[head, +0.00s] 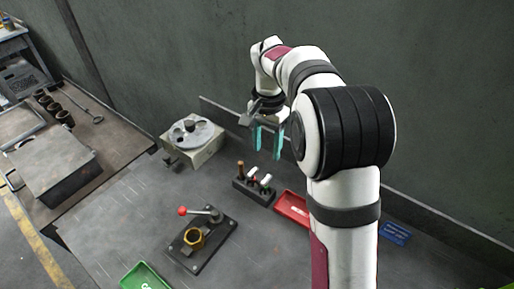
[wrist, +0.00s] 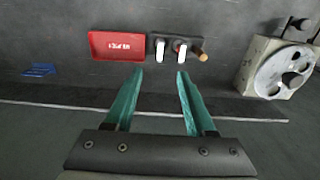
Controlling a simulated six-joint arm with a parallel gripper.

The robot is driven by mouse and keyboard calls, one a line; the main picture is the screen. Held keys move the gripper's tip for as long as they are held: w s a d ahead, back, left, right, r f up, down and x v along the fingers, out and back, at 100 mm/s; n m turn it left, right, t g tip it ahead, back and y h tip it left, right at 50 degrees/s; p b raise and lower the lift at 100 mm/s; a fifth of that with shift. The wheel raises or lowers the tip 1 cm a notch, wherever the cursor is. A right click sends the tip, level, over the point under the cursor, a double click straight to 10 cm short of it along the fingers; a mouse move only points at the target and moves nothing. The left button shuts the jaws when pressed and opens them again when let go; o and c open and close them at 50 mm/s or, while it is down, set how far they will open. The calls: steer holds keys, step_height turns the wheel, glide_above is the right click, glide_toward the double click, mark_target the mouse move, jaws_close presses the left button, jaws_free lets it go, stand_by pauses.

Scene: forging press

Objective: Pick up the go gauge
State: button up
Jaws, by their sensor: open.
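A black rack (head: 252,193) stands on the bench with several upright tools in it. It also shows in the wrist view (wrist: 172,38). It holds two white pieces, one plain (wrist: 160,50) and one with a red mark (wrist: 182,52), and a wooden handle (wrist: 201,55). I cannot tell which piece is the go gauge. My gripper (head: 267,142) is open and empty, with teal fingers pointing down, above and behind the rack. In the wrist view the fingertips (wrist: 158,74) lie just short of the rack.
A red tray (head: 292,207) is beside the rack. A grey block with a round disc (head: 192,136) stands to the left. A fixture with a red-knobbed lever (head: 205,238) and a green tray (head: 146,277) are in front. A low ledge (wrist: 60,104) runs along the wall.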

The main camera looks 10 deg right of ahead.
mark_target(266, 179)
step_height(266, 179, down, 15)
steer(key=shift+w+r, duration=0.1)
steer(key=shift+w, duration=0.05)
jaws_close()
stand_by(0.4)
